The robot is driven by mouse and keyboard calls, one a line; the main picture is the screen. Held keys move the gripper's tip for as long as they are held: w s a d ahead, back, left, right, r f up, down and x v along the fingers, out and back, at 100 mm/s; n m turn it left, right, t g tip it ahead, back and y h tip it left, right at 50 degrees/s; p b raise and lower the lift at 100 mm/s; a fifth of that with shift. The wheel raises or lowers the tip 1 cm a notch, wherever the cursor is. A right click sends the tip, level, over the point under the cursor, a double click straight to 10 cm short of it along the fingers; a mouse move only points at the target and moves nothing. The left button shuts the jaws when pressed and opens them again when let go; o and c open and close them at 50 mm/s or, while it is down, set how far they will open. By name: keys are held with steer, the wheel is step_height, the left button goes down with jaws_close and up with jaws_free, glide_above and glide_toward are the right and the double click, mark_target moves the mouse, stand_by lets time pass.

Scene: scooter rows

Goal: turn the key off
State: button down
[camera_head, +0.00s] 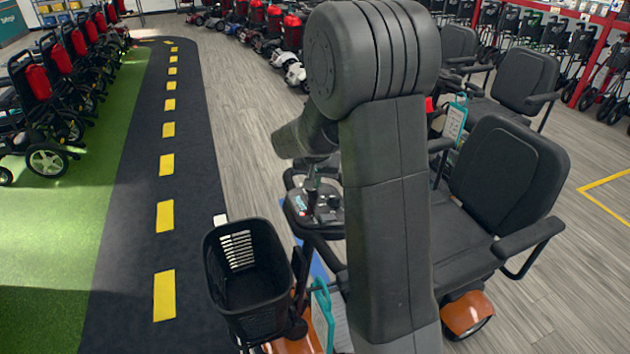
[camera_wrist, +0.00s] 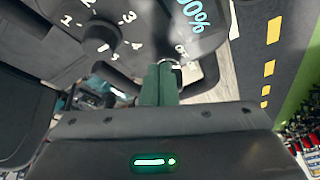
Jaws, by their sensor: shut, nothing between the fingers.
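The scooter's control console (camera_head: 314,207) is in the head view, left of my arm and partly covered by it. In the wrist view the console panel (camera_wrist: 60,45) is close up, with a numbered dial (camera_wrist: 101,34) and a display (camera_wrist: 192,14) showing a percentage. My gripper (camera_wrist: 160,72) is shut and empty, its green fingers pointing at the panel's lower edge. A small metallic piece (camera_wrist: 172,64), perhaps the key switch, shows at the fingertips by a partly readable label. The key itself is hidden or too small to tell, so I cannot tell its position or any contact.
A black basket (camera_head: 247,280) is on the scooter's front, left of my arm. The scooter's black seat (camera_head: 508,175) is on the right. A teal tag (camera_head: 322,300) hangs near the basket. The dark lane (camera_head: 150,230) with yellow dashes is clear on the left.

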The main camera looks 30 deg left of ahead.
steer(key=shift+w, duration=0.1)
steer(key=shift+w+d+r+n+y, duration=0.1)
steer(key=shift+w+n+y, duration=0.15)
steer(key=shift+n, duration=0.3)
steer(key=shift+w+d+n+y, duration=0.1)
steer(key=shift+n+y, duration=0.15)
steer(key=shift+n, duration=0.3)
steer(key=shift+w+b, duration=0.1)
steer(key=shift+b, duration=0.3)
steer(key=shift+w+d+b, duration=0.15)
steer(key=shift+w+b, duration=0.35)
steer(key=shift+b, duration=0.05)
steer(key=shift+w, duration=0.3)
